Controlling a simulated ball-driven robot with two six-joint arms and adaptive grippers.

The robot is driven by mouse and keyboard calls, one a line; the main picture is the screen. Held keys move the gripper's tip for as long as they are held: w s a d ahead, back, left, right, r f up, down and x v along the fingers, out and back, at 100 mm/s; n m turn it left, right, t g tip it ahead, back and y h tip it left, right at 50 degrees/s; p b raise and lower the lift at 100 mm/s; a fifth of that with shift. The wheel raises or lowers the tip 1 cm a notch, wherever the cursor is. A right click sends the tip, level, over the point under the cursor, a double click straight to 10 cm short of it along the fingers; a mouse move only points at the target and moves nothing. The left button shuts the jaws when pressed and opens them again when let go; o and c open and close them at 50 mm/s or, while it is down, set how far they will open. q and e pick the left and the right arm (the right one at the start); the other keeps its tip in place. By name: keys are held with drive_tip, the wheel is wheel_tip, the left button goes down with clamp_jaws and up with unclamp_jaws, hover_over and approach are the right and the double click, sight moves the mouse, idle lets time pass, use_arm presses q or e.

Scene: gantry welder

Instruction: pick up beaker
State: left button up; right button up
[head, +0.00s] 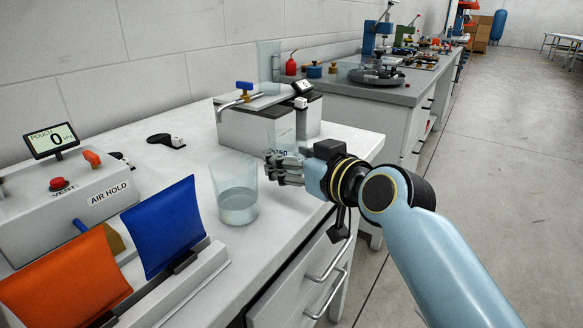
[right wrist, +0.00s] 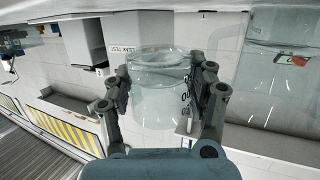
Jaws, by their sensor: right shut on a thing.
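A clear glass beaker (head: 281,128) with dark volume marks shows in the head view just behind my right gripper (head: 284,164). In the right wrist view the beaker (right wrist: 158,95) sits between the two fingers of my right gripper (right wrist: 163,92), which is shut on it. The fingers hide part of its lower body in the head view. I cannot tell whether its base touches the bench. My left gripper is not in view.
A larger clear vessel (head: 236,192) with some liquid stands left of my right gripper. A grey lidded bath (head: 242,128) is behind the beaker. Orange (head: 66,284) and blue (head: 164,228) pouches stand at the front left. The white bench (head: 170,140) has free room between.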

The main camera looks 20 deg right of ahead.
drive_tip(key=s+d+r+p, duration=0.2)
drive_tip(key=s+d+r, duration=0.5)
drive_tip(key=s, duration=0.1)
drive_tip(key=shift+s+d, duration=0.35)
drive_tip(key=shift+r, duration=0.15)
idle(1.1)
